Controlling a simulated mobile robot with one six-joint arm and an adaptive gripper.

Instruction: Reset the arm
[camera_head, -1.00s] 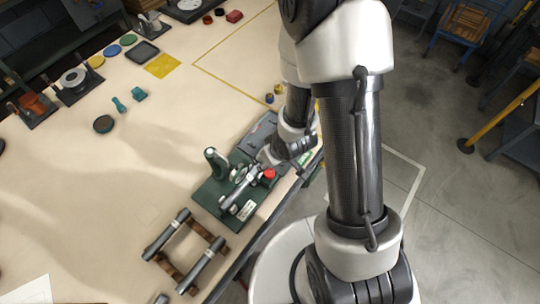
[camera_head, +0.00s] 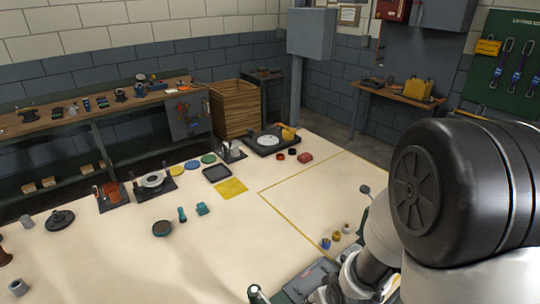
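My arm (camera_head: 465,190) fills the right side of the head view, with a large black joint cap close to the camera. Its lower links (camera_head: 375,270) reach down to the bottom edge, over the near side of the table. My gripper is below the picture's edge, so its fingers and anything between them are hidden. Only the top of the green fixture's upright handle (camera_head: 256,293) and part of a grey plate (camera_head: 312,281) show at the bottom, beside the arm.
The cream table (camera_head: 110,255) has open room at left and within the yellow outline (camera_head: 300,183). A yellow square (camera_head: 231,187), black tray (camera_head: 216,173), teal pieces (camera_head: 202,208) and a turntable-like device (camera_head: 268,141) stand on it. A workbench (camera_head: 90,112) lines the back wall.

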